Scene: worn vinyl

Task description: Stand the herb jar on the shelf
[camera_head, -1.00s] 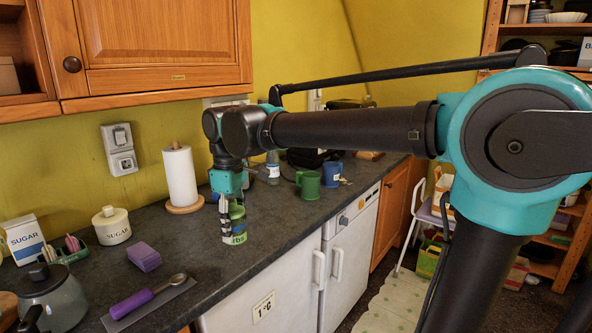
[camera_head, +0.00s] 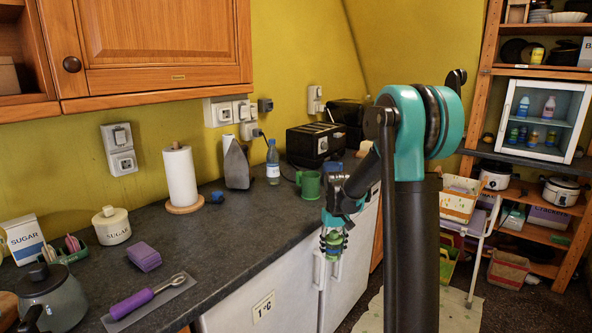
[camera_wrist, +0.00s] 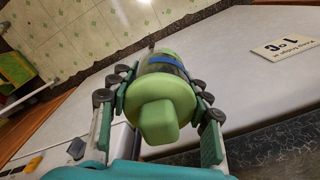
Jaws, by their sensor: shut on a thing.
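The herb jar (camera_head: 335,254) is green, with a pale green lid that has a square knob and a blue band below it in the wrist view (camera_wrist: 157,122). My gripper (camera_head: 333,240) is shut on the jar, its fingers (camera_wrist: 160,82) on both sides of it. It holds the jar in front of the white appliance fronts, beyond the counter's front edge. The jar's lower part is largely hidden in the wrist view. A wooden shelf unit (camera_head: 487,72) stands at the right in the head view, apart from my gripper.
A white glass-fronted cabinet (camera_head: 508,104) with several bottles and jars stands on the unit's dark board (camera_head: 490,152). A white stool or trolley (camera_head: 485,222) stands before the unit. The counter (camera_head: 225,235) holds a paper roll (camera_head: 180,176), toaster (camera_head: 313,144) and green mug (camera_head: 308,184).

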